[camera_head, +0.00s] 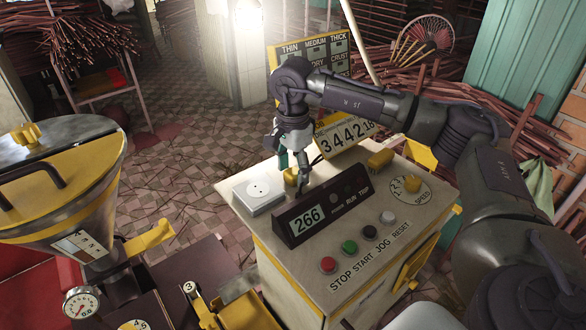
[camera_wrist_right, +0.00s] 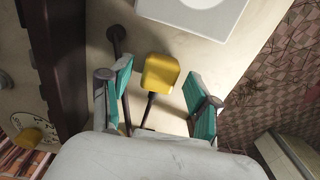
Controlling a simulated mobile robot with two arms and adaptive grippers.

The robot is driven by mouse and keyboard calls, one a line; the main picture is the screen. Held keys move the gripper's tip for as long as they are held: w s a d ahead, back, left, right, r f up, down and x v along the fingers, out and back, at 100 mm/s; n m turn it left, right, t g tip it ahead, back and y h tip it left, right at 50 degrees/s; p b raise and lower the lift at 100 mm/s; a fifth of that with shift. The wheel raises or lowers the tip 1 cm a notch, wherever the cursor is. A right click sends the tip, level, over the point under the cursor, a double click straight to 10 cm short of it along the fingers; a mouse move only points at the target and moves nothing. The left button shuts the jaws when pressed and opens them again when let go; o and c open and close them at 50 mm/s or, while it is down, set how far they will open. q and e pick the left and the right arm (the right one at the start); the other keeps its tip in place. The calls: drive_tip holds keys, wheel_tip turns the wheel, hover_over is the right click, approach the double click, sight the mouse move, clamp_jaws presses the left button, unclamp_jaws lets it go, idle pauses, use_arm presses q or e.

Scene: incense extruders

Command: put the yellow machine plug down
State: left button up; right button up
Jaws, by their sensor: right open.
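The yellow machine plug (camera_wrist_right: 160,72) is a small yellow block with a dark cord, on the pale top of the control cabinet (camera_head: 372,250). In the head view the plug (camera_head: 291,178) shows partly behind the fingers. My right gripper (camera_wrist_right: 158,82) is open, its teal-padded fingers on either side of the plug, with gaps visible between them. In the head view my right gripper (camera_head: 293,160) points down behind the dark display panel. The white socket box (camera_head: 259,193) is just left of the plug, and nothing is plugged into its face. My left gripper is not in view.
The display panel (camera_head: 318,212) reading 266 stands close in front of the gripper. Several buttons and a speed dial (camera_head: 411,190) sit on the cabinet top. A yellow-lidded hopper (camera_head: 62,190) is at the left. Tiled floor lies behind.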

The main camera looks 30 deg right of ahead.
sight(293, 171)
drive_tip(key=shift+r+b, duration=0.3)
drive_tip(key=shift+r, duration=0.45)
wheel_tip(293, 171, up, 11)
drive_tip(key=b, duration=0.1)
drive_tip(key=shift+b, duration=0.3)
